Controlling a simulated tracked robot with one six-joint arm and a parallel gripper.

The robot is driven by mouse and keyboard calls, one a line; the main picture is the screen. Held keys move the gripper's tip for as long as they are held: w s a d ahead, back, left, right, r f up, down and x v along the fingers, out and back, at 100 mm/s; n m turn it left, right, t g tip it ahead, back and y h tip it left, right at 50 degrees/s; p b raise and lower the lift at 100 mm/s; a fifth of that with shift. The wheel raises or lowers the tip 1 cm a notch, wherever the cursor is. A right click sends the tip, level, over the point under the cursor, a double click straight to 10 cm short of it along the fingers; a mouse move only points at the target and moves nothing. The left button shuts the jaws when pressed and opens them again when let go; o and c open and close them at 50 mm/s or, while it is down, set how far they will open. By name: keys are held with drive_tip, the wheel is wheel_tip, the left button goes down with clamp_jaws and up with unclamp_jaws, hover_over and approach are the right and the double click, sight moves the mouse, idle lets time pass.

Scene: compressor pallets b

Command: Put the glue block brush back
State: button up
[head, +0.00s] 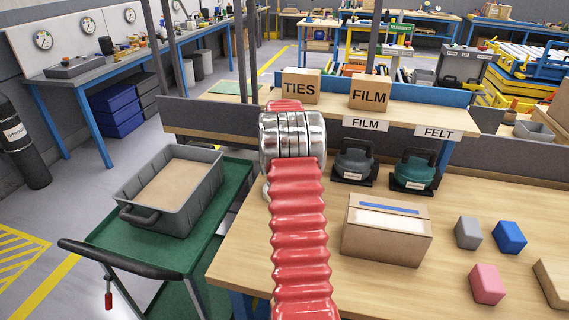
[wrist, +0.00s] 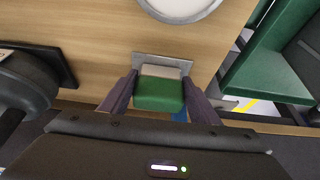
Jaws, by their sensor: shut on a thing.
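In the wrist view, my gripper (wrist: 160,76) is shut on a green block with a pale band (wrist: 158,94), which looks like the glue block brush. One dark finger is on each side of it. A flat grey plate (wrist: 146,60) lies on the wooden bench just beyond the block. I cannot tell whether the block touches the plate or is held above it. In the head view, my red arm stands in front of the bench, and the gripper and brush are hidden behind it.
A white round thing (wrist: 182,4) lies close beyond the plate. Two dispensers, black (head: 354,160) and green (head: 414,171), stand right of my arm, with a cardboard box (head: 387,232) nearer. A green cart (head: 110,240) with a grey tray (head: 205,198) stands left.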

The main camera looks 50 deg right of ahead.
drive_tip(key=o, duration=1)
drive_tip(key=v, duration=1.2)
drive_tip(key=shift+r, duration=0.1)
idle(0.4)
